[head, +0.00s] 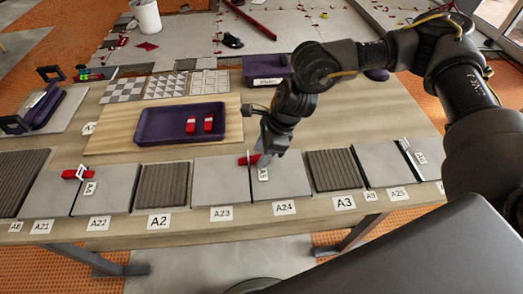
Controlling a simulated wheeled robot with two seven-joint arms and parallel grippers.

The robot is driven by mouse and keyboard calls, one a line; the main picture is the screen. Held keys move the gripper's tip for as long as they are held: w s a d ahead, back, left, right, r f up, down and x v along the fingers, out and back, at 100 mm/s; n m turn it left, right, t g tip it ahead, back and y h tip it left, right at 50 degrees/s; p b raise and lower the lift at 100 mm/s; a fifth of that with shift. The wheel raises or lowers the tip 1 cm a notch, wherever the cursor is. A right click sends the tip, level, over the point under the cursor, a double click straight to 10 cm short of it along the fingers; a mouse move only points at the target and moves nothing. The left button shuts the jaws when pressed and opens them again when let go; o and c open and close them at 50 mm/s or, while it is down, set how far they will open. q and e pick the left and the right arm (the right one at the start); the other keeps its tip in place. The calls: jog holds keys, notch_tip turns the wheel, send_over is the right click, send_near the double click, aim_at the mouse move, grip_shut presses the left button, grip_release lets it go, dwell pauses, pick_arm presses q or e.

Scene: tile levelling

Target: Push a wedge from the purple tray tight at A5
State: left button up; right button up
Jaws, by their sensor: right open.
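The purple tray (150,137) lies on the wooden table with two red wedges (190,126) (208,125) in it. The A5 label (263,174) lies near the joint between the grey tiles A23 (215,185) and A24 (280,183). A red wedge (242,161) is at a white clip (249,157) on that joint; how tightly it sits cannot be told. My right gripper (264,157) is open, low over the tiles just right of this wedge, and partly covers the area. My left gripper is not in view.
Another red wedge (70,174) sits at a clip by label A4 (90,188). A white clip (405,145) stands at the right joint. Patterned tiles (163,84) and a small purple box (267,72) lie behind the tray. A purple-and-black tool (50,103) is at left.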

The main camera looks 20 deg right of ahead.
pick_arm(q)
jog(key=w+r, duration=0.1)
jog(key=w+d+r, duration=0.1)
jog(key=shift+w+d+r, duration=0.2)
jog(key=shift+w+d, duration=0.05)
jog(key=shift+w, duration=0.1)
pick_arm(e)
jog(key=v, duration=1.1)
